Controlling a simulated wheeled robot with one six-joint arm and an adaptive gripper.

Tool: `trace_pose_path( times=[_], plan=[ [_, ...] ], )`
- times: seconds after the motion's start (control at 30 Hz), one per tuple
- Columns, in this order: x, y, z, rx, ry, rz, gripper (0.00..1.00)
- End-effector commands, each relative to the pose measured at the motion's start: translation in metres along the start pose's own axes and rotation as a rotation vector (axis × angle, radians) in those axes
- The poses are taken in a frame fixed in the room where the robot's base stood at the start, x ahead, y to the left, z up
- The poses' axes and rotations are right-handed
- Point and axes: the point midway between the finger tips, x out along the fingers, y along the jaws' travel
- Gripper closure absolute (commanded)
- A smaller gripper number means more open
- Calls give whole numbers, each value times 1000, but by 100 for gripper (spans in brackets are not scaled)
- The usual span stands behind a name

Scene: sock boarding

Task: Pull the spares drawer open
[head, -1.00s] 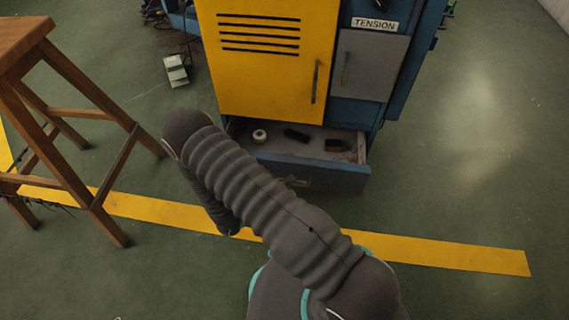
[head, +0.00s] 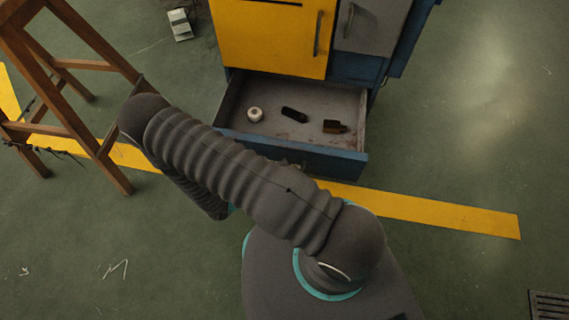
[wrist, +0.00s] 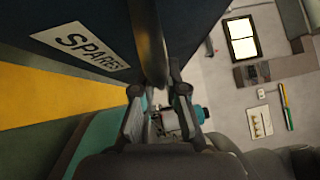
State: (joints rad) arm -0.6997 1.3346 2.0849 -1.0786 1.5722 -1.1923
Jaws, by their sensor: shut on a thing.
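The spares drawer (head: 335,162) is at the bottom of the machine in the head view and stands well open, with its inside showing. In the wrist view, its dark blue front carries a white SPARES label (wrist: 80,45). My gripper (wrist: 160,92) is shut on the drawer's dark bar handle (wrist: 150,45), which runs between the fingers. In the head view my arm hides the gripper and most of the handle.
A wooden stool (head: 75,130) stands left. A yellow floor stripe (head: 440,212) crosses in front. The floor right is clear.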

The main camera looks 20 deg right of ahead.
Motion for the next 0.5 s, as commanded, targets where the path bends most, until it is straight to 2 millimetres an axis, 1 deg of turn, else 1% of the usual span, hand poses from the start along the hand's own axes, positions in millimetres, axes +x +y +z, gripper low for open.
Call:
trace_pose_path(
  times=[0.03, 0.13, 0.17, 0.2, 0.23, 0.5],
  plan=[
    [-2, 0, 5, 11, -8, 4, 100],
    [-1, 0, 5, 11, -5, 4, 100],
    [-1, 0, 5, 11, -5, 4, 81],
    [-1, 0, 5, 10, -4, 4, 71],
    [0, 0, 4, 9, -2, 3, 64],
    [1, 0, 2, 4, 3, 1, 63]
  ],
)
